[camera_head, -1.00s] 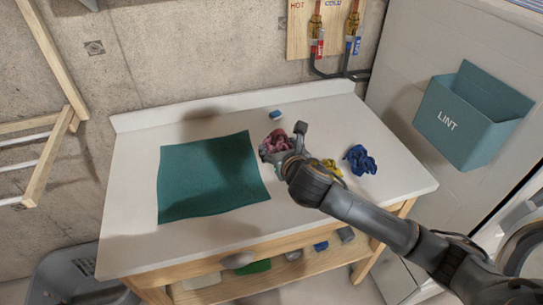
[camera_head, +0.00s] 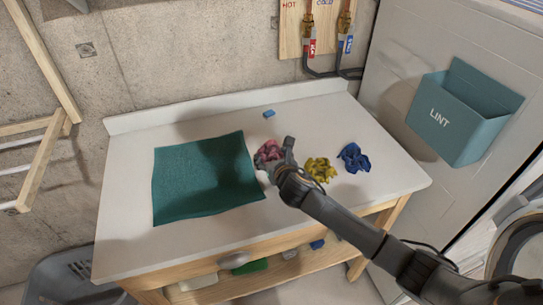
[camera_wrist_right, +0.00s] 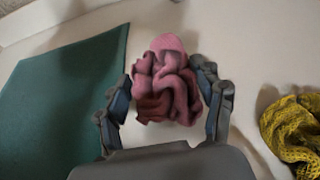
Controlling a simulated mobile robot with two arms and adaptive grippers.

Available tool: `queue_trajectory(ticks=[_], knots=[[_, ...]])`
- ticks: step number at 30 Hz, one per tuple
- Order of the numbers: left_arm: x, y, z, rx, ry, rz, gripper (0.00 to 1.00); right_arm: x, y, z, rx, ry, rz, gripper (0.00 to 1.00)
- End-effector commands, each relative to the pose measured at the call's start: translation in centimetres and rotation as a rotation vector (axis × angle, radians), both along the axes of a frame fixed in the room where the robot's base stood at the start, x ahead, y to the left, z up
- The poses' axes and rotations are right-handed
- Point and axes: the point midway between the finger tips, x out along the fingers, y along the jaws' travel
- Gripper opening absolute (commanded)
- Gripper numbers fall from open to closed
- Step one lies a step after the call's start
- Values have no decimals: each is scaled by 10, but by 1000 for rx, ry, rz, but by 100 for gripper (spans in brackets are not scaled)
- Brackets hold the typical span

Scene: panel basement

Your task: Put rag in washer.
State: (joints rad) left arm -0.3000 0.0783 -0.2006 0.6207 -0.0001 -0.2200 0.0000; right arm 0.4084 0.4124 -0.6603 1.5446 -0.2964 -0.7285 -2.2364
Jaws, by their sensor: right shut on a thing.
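A crumpled pink rag (camera_head: 268,153) is on the white tabletop beside the green mat, or just above it; I cannot tell which. My right gripper (camera_head: 275,160) is shut on it. In the right wrist view the pink rag (camera_wrist_right: 167,85) sits between the two fingers of my right gripper (camera_wrist_right: 168,95). A yellow rag (camera_head: 320,169) and a blue rag (camera_head: 354,158) lie to the right on the table. The washer (camera_head: 522,250) shows only in part at the lower right edge, with a round door. My left gripper is not in view.
The white-topped table (camera_head: 130,250) carries a green mat (camera_head: 205,178) and a small blue block (camera_head: 268,113). A teal lint bin (camera_head: 465,115) hangs on the pale panel at right. A wooden rack (camera_head: 45,165) stands at left.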

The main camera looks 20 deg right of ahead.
Motion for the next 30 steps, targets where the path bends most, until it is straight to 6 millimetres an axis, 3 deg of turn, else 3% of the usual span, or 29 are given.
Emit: queue_trajectory(ticks=[5, 6, 9, 21, 26, 30], knots=[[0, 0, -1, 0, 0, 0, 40, 0, 0, -3, 0, 0, 0, 46], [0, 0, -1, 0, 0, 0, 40, 0, 0, -2, 1, 0, 0, 76], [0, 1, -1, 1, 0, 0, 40, 0, 0, -2, 0, 0, 0, 90], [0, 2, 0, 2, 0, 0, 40, -1, 0, 1, -1, 0, 0, 90], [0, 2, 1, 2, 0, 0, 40, -17, -1, 7, -1, -1, 2, 90], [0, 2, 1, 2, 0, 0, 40, -42, 0, 17, -2, -1, 3, 90]])
